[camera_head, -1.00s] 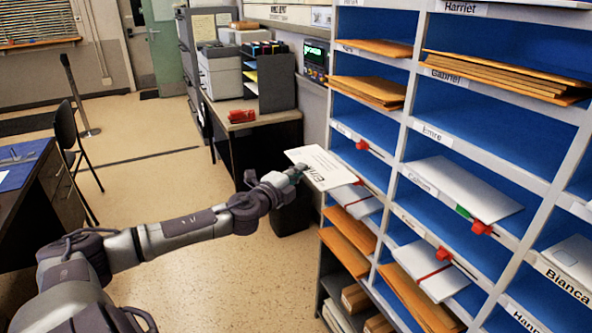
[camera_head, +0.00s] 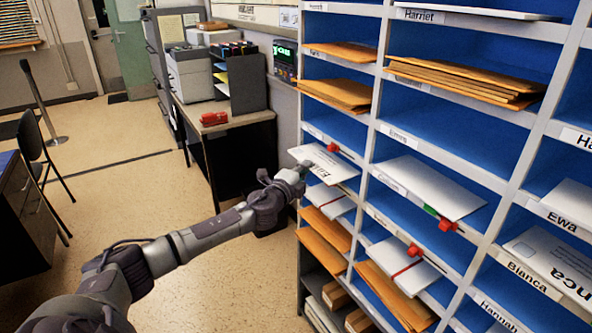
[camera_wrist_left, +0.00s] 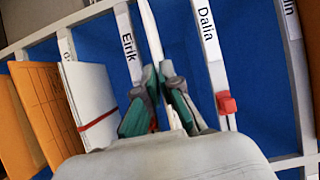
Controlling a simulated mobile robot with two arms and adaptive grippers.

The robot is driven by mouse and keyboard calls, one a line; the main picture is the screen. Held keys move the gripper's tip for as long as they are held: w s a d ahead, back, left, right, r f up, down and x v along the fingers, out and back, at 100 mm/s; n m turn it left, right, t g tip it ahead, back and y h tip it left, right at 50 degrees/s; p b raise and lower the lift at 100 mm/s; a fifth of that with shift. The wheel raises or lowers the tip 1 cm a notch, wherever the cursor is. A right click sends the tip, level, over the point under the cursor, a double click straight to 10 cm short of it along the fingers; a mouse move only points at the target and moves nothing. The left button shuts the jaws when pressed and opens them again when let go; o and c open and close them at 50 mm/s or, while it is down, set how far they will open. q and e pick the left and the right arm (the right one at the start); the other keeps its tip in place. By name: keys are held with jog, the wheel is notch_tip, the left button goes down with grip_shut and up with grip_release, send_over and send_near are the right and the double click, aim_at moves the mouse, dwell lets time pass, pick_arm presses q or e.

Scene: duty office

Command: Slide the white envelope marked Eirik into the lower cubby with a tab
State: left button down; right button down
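The white envelope marked Eirik (camera_head: 325,163) is at the front of the left column of cubbies in the head view. My left gripper (camera_head: 302,168) is shut on its near edge. In the left wrist view the envelope (camera_wrist_left: 151,35) shows edge-on between the fingers (camera_wrist_left: 165,98), its far part between the Eirik label (camera_wrist_left: 128,45) and the Dalia label (camera_wrist_left: 207,35). How deep it reaches is unclear. A red tab (camera_wrist_left: 226,103) sits on the Dalia lip; some red (camera_wrist_left: 153,121) shows behind the fingers. My right gripper is out of view.
The cubby on the Eirik label's other side holds white envelopes (camera_wrist_left: 90,95) with a red band. Other cubbies hold brown envelopes (camera_head: 325,228) and a white envelope (camera_head: 430,185) near a red tab (camera_head: 446,225). A desk (camera_head: 215,125) with a printer stands behind.

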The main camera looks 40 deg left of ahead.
pick_arm(q)
jog(key=shift+w+d+f, duration=0.1)
jog(key=shift+w+d, duration=0.1)
jog(key=shift+w, duration=0.25)
jog(key=shift+w+d+f, duration=0.1)
jog(key=shift+w+d, duration=0.1)
jog(key=shift+w, duration=0.25)
jog(key=shift+w+d+f+b, duration=0.2)
jog(key=shift+w+f+b, duration=0.2)
jog(key=shift+f+b, duration=0.5)
jog(key=shift+b, duration=0.1)
jog(key=c, duration=1.2)
grip_release()
jog(key=shift+c, duration=0.2)
jog(key=shift+o, duration=0.3)
jog(key=o, duration=0.5)
jog(key=shift+s, duration=0.1)
jog(key=shift+c, duration=0.2)
jog(key=shift+f, duration=0.15)
jog(key=shift+a+f+b, duration=0.1)
jog(key=shift+f+b, duration=0.15)
jog(key=shift+b, duration=0.05)
